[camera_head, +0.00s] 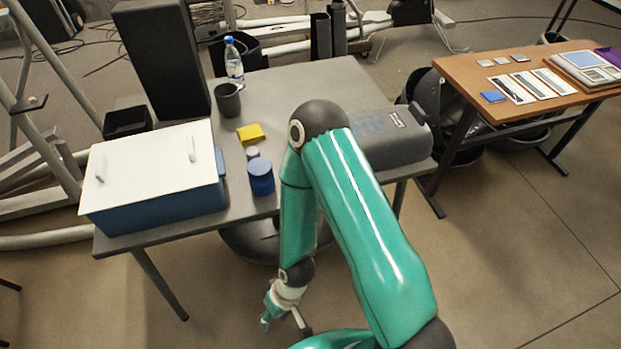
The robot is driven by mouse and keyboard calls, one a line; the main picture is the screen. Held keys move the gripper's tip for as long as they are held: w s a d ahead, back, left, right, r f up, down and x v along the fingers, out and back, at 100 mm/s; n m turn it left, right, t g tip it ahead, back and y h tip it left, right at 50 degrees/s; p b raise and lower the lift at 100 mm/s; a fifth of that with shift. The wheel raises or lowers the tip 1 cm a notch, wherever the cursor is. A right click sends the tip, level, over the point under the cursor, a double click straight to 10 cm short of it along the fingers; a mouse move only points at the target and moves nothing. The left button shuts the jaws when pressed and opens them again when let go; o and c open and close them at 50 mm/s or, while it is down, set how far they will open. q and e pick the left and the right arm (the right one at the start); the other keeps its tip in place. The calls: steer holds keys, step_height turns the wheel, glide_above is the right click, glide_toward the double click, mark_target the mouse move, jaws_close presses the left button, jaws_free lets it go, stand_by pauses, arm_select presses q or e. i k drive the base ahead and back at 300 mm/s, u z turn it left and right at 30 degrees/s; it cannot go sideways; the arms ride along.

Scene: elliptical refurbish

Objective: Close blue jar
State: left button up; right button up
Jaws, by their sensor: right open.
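The blue jar (261,179) stands upright on the grey table near its front edge, just right of the box with the white lid. Its round top looks blue, and I cannot tell whether a lid sits on it. A small pale round piece (252,152) is just behind the jar; whether it is a lid is unclear. My right gripper (267,318) hangs below and in front of the table's front edge, well apart from the jar. It is open and I see nothing in it. My left gripper is out of view.
On the grey table (290,90) are a blue box with a white lid (150,170), a yellow sponge-like block (251,133), a dark mug (228,101), a bottle (233,62) and a grey case (385,138). My right arm hides part of the table right of the jar.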

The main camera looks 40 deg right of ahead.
mark_target(265, 188)
steer(key=u, duration=0.75)
steer(key=i, duration=0.1)
steer(key=z, duration=1.6)
steer(key=k, duration=0.6)
steer(key=z, duration=0.15)
steer(key=i, duration=0.6)
steer(key=u, duration=0.15)
steer(key=k, duration=0.6)
steer(key=z, duration=0.15)
steer(key=i, duration=0.5)
